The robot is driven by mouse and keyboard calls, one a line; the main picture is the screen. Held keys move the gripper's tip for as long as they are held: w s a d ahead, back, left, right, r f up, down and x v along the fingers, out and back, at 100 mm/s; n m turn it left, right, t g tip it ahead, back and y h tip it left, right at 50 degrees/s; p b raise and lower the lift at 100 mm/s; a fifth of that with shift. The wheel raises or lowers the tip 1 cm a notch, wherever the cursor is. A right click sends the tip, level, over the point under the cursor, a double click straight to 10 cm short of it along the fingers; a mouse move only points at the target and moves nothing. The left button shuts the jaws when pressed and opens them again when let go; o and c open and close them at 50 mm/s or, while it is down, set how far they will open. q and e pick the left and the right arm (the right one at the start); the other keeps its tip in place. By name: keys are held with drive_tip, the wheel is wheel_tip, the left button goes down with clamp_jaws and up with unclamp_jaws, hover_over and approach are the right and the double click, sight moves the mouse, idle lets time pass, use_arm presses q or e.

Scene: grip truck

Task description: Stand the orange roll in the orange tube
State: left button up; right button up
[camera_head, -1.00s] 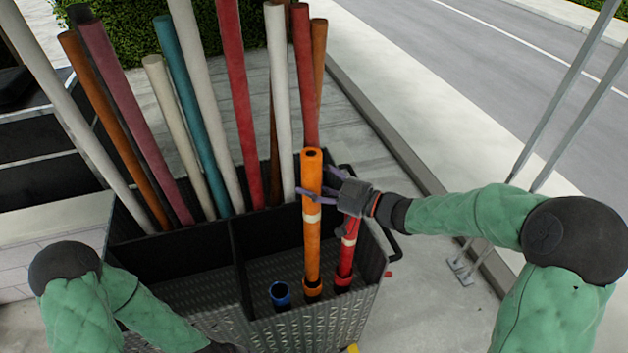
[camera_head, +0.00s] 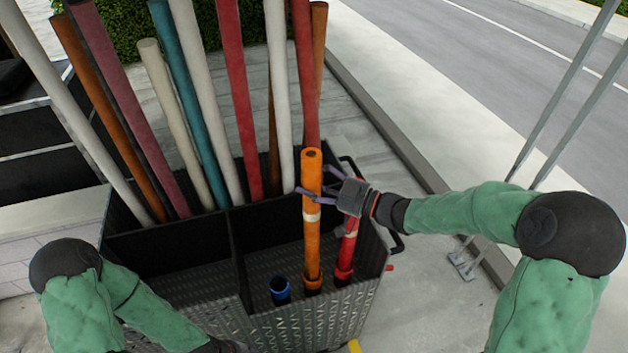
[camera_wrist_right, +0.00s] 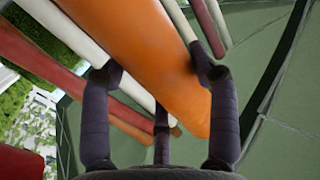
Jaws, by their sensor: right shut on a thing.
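The orange roll (camera_head: 313,240), with a pale band around its middle, stands nearly upright at the front right of the dark cart. My right gripper (camera_head: 316,190) is shut on the roll's upper part, coming from the right; in the right wrist view the roll (camera_wrist_right: 135,50) runs between its dark fingers (camera_wrist_right: 160,85). The roll's lower end meets the mouth of the orange-rimmed tube (camera_head: 313,284) and appears to be inside it; how deep is hidden. My left gripper (camera_head: 228,347) barely shows at the bottom edge, its fingers cut off.
A blue-rimmed tube (camera_head: 280,289) stands empty to the left. Several long rolls lean in the cart's rear. The cart's divider (camera_head: 240,265) runs left of the tubes.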

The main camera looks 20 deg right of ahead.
sight(315, 216)
drive_tip(key=shift+f+b, duration=4.55)
drive_tip(key=shift+f, duration=1.45)
drive_tip(key=shift+f+b, duration=0.3)
drive_tip(key=shift+f, duration=0.1)
drive_tip(key=o, duration=1.8)
drive_tip(key=shift+c, duration=0.2)
drive_tip(key=shift+s, duration=0.1)
drive_tip(key=v, duration=1.2)
